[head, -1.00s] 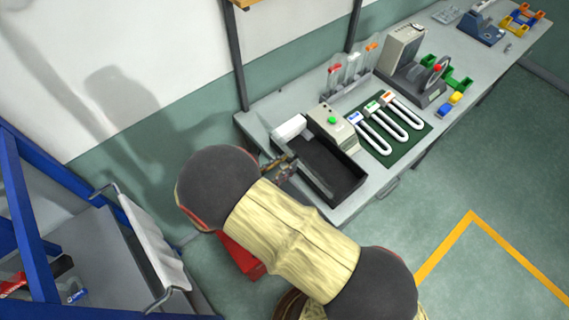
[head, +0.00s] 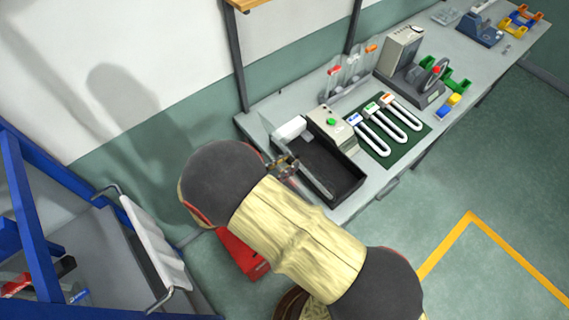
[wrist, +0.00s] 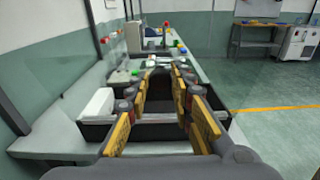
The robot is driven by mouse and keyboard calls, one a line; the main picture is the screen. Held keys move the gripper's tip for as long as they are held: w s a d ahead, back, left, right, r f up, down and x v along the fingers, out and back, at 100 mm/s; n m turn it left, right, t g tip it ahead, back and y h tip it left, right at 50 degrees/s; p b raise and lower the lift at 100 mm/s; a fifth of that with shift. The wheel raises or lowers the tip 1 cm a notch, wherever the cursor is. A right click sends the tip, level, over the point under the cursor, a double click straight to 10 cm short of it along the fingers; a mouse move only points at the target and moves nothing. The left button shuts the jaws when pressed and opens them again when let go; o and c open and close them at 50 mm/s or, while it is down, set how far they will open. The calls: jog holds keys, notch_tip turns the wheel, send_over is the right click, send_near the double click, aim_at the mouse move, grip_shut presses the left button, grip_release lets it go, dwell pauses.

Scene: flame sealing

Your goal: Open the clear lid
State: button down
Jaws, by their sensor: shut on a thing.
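The clear lid (head: 312,184) is a thin see-through panel, tilted up along the left side of the black tray-like box (head: 347,187) in the head view. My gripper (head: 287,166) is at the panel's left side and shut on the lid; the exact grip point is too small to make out. In the wrist view my gripper (wrist: 162,73) has yellow-padded fingers on both sides of the middle, over the dark box. The lid itself is hard to pick out there.
A white block (head: 291,129) and a beige unit with a green button (head: 331,122) stand against the box. A green mat (head: 398,143) with U-shaped parts lies to the right. A red box (head: 243,254) is below my arm. Open floor lies right of the bench.

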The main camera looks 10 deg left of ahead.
jog(key=shift+w+d+r+g+y+p, duration=0.3)
jog(key=shift+w+d+r+g+p, duration=0.25)
jog(key=shift+p, duration=0.25)
jog(key=shift+w+d, duration=0.1)
jog(key=shift+w, duration=0.1)
jog(key=shift+y, duration=0.3)
jog(key=c, duration=1.6)
grip_release()
jog(key=shift+o, duration=0.2)
jog(key=v, duration=1.2)
